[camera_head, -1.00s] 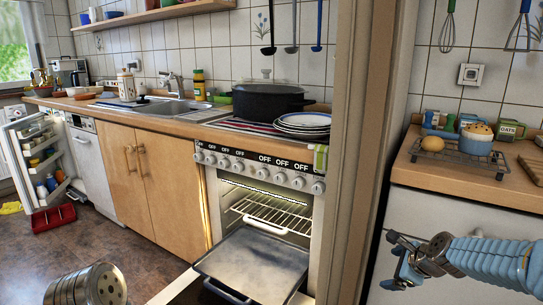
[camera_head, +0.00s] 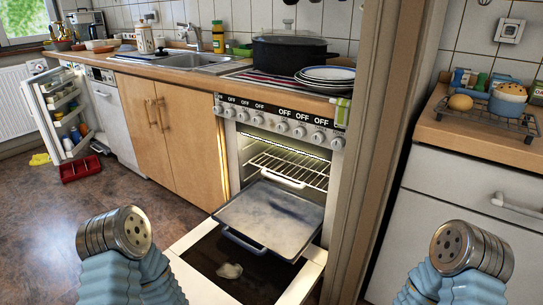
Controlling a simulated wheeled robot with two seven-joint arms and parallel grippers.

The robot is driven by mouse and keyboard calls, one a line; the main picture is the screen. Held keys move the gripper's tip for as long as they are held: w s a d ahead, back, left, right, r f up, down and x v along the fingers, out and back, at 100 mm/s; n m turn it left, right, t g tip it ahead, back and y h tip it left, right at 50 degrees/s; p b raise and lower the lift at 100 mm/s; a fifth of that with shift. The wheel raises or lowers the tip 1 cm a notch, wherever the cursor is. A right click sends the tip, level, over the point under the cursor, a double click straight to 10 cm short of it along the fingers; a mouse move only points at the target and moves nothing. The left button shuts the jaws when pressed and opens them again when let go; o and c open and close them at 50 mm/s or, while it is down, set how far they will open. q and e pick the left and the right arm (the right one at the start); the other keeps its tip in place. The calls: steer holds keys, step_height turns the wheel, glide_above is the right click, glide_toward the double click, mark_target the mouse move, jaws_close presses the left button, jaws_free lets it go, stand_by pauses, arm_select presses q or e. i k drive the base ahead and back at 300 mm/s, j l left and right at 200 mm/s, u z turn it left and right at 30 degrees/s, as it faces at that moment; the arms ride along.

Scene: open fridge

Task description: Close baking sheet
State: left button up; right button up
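The grey baking sheet (camera_head: 272,212) is pulled well out of the lit oven (camera_head: 285,150) and lies level above the lowered oven door (camera_head: 300,287). A bluish handle (camera_head: 245,243) shows at its front edge. A second, pale handle (camera_head: 283,180) shows at its back, below the wire rack (camera_head: 290,170). My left arm shows at the lower left and my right arm at the lower right, both apart from the sheet. Neither gripper's fingers can be seen.
Left of the oven is a wooden cabinet (camera_head: 165,130). A small fridge (camera_head: 62,112) stands open at the far left, with a red crate (camera_head: 80,169) on the floor. A wall post (camera_head: 385,150) and a white drawer unit (camera_head: 465,190) stand at the right. The left floor is mostly clear.

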mark_target(283, 222)
steer(key=i+j+z, duration=0.25)
steer(key=j+z, duration=0.25)
steer(key=i+j+z, duration=0.25)
steer(key=j, duration=0.15)
steer(key=k+l, duration=0.05)
